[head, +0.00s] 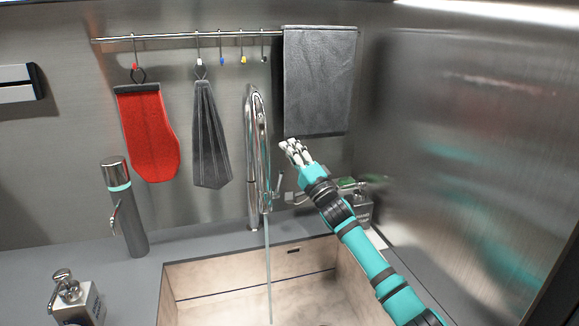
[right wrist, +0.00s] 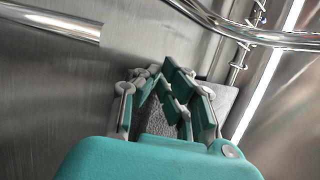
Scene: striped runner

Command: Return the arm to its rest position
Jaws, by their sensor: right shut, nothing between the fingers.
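My right arm (head: 365,252) is teal and black and reaches up from the lower right over the sink. My right gripper (head: 289,146) is just right of the faucet (head: 252,160) and by the lower edge of the hanging grey towel (head: 320,85) in the head view; I cannot tell if it touches either. In the right wrist view my right gripper (right wrist: 157,72) has its fingers together, with nothing held. A grey textured patch shows behind the fingers there. My left arm and gripper are not in view.
A thin stream (head: 268,265) falls from the faucet into the sink (head: 195,285). A red mitt (head: 150,135) and grey cloth (head: 210,135) hang from the rail (head: 160,37). A metal flask (head: 122,205) and soap dispenser (head: 78,302) stand left. A metal wall (head: 470,150) bounds the right.

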